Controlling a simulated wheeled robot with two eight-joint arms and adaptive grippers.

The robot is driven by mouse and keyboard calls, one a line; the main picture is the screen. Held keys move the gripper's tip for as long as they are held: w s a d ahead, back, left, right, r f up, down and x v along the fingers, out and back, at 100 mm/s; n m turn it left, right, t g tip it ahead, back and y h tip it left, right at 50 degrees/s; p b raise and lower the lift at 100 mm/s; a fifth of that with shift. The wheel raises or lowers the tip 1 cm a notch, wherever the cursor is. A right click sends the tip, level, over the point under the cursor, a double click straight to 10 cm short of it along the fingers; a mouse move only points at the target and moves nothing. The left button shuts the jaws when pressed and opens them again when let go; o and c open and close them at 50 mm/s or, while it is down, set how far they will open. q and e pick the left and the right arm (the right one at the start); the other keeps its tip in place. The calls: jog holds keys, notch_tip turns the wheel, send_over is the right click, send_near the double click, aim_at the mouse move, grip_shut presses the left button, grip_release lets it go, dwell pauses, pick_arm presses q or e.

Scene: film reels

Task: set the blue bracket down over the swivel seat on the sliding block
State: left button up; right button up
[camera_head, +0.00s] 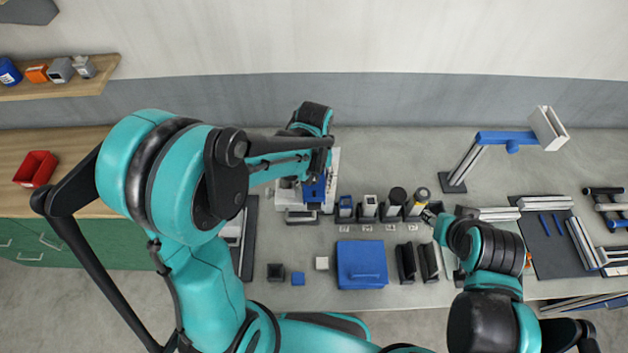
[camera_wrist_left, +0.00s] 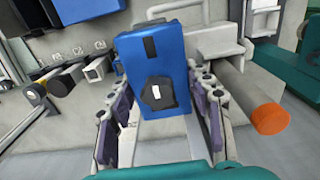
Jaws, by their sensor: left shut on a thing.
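My left gripper (camera_head: 318,180) is over the back of the bench in the head view, shut on the blue bracket (camera_head: 313,190). In the left wrist view the bracket (camera_wrist_left: 150,62) stands between the two fingers (camera_wrist_left: 160,130); its face carries a black patch and a dark hexagonal part with a white mark. A pale metal fixture (camera_head: 334,165) lies under and around the bracket. The sliding block and swivel seat cannot be made out clearly behind the bracket and arm, nor can I tell whether the bracket touches them. My right gripper (camera_head: 432,212) is small and partly hidden beside the holders.
A row of dark holders with several parts (camera_head: 369,207) stands right of the fixture. A blue box (camera_head: 361,266) lies in front. A lamp-like stand (camera_head: 465,162) is at the back right. The left wrist view shows a grey cylinder with an orange end (camera_wrist_left: 270,118) close on the right.

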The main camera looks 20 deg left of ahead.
pick_arm(q)
jog(key=shift+f+b, duration=0.55)
jog(key=shift+f, duration=0.1)
dwell(0.5)
jog(key=shift+s+f, duration=0.1)
jog(key=shift+f, duration=0.05)
jog(key=shift+f+b, duration=0.1)
jog(key=shift+b, duration=0.2)
jog(key=shift+c, duration=1.2)
jog(key=shift+d+f, duration=0.1)
jog(key=shift+f, duration=0.05)
grip_shut()
jog(key=shift+f+b, duration=0.3)
jog(key=shift+b, duration=0.05)
